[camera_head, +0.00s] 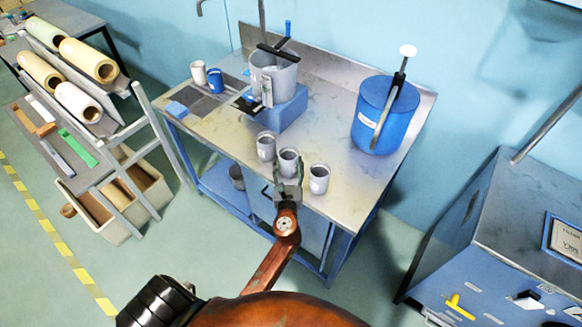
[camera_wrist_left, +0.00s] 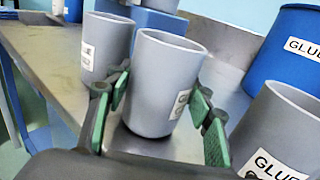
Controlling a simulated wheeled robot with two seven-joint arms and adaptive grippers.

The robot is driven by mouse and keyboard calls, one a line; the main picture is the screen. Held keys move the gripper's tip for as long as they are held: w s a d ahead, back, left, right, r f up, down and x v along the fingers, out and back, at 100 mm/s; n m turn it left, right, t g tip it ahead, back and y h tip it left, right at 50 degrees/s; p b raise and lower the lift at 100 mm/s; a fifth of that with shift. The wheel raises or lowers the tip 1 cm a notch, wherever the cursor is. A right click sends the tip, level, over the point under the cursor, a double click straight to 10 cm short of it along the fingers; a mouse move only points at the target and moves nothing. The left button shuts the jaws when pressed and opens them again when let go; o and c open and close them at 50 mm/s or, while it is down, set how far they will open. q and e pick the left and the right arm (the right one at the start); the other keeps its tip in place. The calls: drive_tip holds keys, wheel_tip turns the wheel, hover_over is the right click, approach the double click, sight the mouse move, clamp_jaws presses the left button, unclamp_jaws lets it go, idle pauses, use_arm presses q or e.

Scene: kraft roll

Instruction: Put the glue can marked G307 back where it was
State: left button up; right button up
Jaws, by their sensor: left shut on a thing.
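Three grey glue cans stand in a row near the front edge of the steel bench (camera_head: 345,190). My left gripper (camera_head: 288,184) is shut on the middle can (camera_head: 288,157), which is upright; its green-padded fingers flank it in the wrist view (camera_wrist_left: 160,70). I cannot tell whether its base touches the bench. Its label is turned partly away and its number is not readable. The left can (camera_head: 266,143) and right can (camera_head: 319,173) stand apart from it. The right can's label reads GLUE in the wrist view (camera_wrist_left: 280,130); which can is G307 I cannot tell.
A grey pot (camera_head: 272,75) sits on a blue block (camera_head: 283,112) behind the cans. A large blue glue drum (camera_head: 378,125) with a lever stands at the right. White (camera_head: 199,72) and blue (camera_head: 215,79) cups stand at the bench's left. Bare steel lies between cans and drum.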

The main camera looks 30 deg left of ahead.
idle(0.3)
use_arm(q)
drive_tip(key=shift+f, duration=0.2)
drive_tip(key=o, duration=1.7)
drive_tip(key=shift+c, duration=0.2)
drive_tip(key=shift+r, duration=0.1)
drive_tip(key=v, duration=1.2)
drive_tip(key=shift+p, duration=0.3)
